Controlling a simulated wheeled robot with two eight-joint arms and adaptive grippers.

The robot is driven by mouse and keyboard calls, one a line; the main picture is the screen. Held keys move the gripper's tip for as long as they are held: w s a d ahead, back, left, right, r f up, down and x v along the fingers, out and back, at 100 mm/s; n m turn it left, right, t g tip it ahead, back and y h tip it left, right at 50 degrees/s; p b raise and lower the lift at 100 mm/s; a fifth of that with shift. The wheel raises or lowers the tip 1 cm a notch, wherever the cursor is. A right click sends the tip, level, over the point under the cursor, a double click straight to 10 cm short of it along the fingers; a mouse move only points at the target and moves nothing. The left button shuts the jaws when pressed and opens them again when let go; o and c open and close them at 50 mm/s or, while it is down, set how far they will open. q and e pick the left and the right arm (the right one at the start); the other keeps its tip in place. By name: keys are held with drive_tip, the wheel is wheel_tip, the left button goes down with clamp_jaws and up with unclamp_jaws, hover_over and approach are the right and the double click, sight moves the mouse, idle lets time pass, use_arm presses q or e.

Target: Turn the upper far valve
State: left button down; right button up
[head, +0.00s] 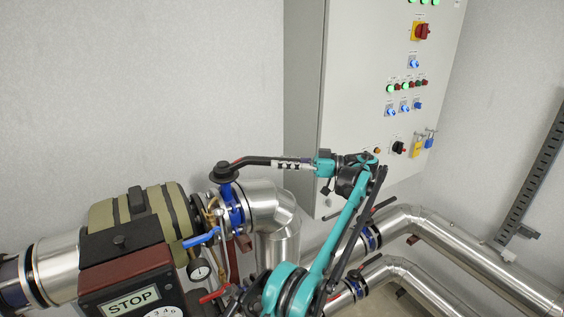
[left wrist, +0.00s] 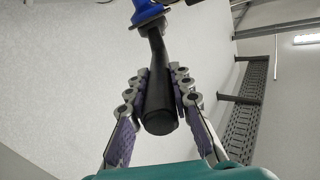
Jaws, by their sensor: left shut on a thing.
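The valve (head: 234,208) has a blue body on the silver pipe and a long black lever handle (head: 250,161) that points right in the head view. My left gripper (head: 287,165) is shut around the free end of this handle. In the left wrist view the handle (left wrist: 158,105) lies between the two finger pads of the gripper (left wrist: 160,88), and the valve's blue part (left wrist: 148,12) shows beyond it at the top. The fingers partly cover the handle in the head view. My right gripper is not in view.
A grey control cabinet (head: 380,75) stands behind the gripper. Silver pipes (head: 440,245) run at lower right, with another blue valve (head: 370,238). A green-strapped insulated section (head: 150,208), a STOP sign (head: 132,303), a gauge (head: 199,270) and a blue lever (head: 201,238) are at lower left.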

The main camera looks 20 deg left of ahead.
use_arm(q)
drive_tip(key=shift+w+r, duration=0.1)
drive_tip(key=shift+r, duration=0.1)
drive_tip(key=c, duration=1.3)
unclamp_jaws()
drive_tip(key=shift+a, duration=0.1)
drive_tip(key=shift+c, duration=0.2)
drive_tip(key=shift+f, duration=0.15)
drive_tip(key=shift+w, duration=0.1)
